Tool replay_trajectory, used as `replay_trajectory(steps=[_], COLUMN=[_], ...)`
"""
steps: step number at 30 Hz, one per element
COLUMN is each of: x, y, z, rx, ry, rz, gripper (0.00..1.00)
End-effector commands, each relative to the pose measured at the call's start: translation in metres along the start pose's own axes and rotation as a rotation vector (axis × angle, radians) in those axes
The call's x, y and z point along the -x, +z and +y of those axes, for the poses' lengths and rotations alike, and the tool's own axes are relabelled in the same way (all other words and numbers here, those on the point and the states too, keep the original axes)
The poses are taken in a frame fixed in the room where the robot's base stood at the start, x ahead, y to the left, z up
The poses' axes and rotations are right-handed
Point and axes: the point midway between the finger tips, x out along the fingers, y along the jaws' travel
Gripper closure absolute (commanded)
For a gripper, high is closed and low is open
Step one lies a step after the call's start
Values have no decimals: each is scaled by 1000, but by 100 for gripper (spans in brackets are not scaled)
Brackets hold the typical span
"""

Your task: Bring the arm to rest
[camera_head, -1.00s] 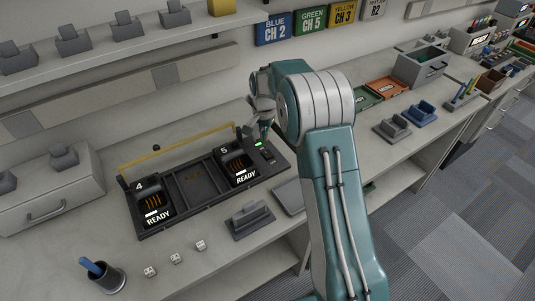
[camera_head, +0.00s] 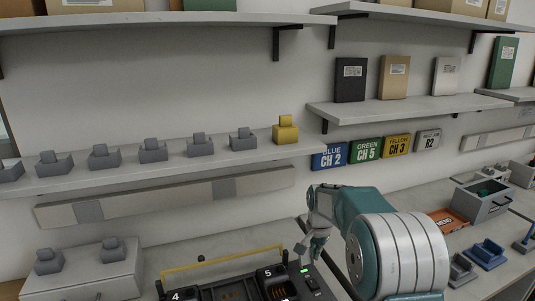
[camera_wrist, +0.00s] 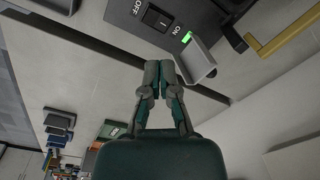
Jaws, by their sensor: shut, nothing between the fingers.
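My arm shows in the head view with a large teal and white joint in front. My gripper (camera_head: 306,249) hangs over the right end of the dark charging station (camera_head: 213,292), by its small green light. In the wrist view my gripper (camera_wrist: 160,66) has its two fingertips together with nothing between them. A switch (camera_wrist: 159,19) marked OFF and ON and a lit green light (camera_wrist: 187,38) lie just beyond the fingertips. A pale grey flap-like part (camera_wrist: 198,62) is close beside them; I cannot tell whether they touch.
A shelf of grey stands ends with a yellow one (camera_head: 285,130). Channel signs (camera_head: 366,150) are on the wall. A grey drawer box (camera_head: 484,204), an orange tray (camera_head: 447,221) and a blue stand (camera_head: 487,255) are on the counter at right.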

Motion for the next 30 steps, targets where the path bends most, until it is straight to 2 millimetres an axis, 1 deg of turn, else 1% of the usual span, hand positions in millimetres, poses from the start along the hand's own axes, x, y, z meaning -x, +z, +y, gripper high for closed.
replay_trajectory(steps=[1,6,9,15,18,22,27,30], x=[21,70,96,136,150,164,173,172], y=[8,37,56,98,121,151,189,212], z=[6,29,44,76,94,117,148,165], rx=[24,113,165,269,320,387,473,524], ry=[-14,-47,-64,-94,-106,-120,-135,-140], rz=[18,68,98,161,194,238,300,334], gripper=[100,100,100,100,100,100,100,100])
